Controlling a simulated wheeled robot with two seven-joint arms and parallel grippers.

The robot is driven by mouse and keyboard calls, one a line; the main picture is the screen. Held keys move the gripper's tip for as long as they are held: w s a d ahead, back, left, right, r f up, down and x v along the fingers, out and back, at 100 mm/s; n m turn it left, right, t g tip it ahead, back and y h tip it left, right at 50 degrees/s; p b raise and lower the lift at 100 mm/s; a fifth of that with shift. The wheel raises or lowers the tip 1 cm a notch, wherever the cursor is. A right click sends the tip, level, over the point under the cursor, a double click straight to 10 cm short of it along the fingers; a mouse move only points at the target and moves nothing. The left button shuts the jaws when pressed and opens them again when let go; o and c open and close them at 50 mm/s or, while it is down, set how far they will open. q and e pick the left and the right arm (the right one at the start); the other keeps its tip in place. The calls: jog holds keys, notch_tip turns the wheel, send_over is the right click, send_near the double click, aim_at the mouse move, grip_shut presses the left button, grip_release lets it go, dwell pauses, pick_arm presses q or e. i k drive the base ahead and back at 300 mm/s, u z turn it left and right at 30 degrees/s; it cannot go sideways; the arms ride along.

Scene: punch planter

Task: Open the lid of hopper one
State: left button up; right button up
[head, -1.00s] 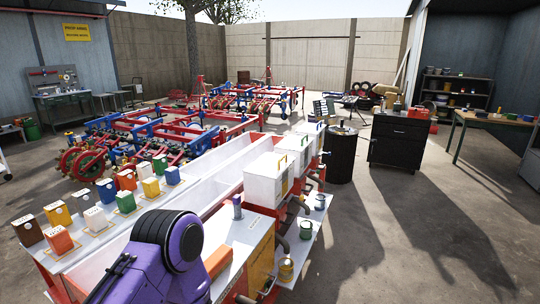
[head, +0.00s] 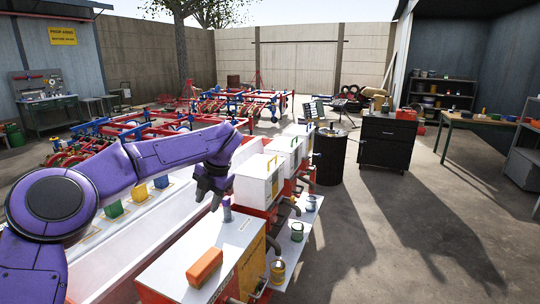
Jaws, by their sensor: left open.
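A row of white hoppers stands on the red planter frame. I cannot read which is hopper one. My left gripper (head: 207,202) is open and empty, pointing down just left of the nearest white hopper. It appears apart from the lid, though the exact gap is hard to judge. My right gripper is not in view.
A side shelf (head: 303,222) holds several cans. A black drum (head: 330,158) stands beyond. Open concrete lies to the right.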

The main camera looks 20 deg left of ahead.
aim_at(261, 166)
jog(key=i, duration=1.95)
jog(key=z, duration=0.05)
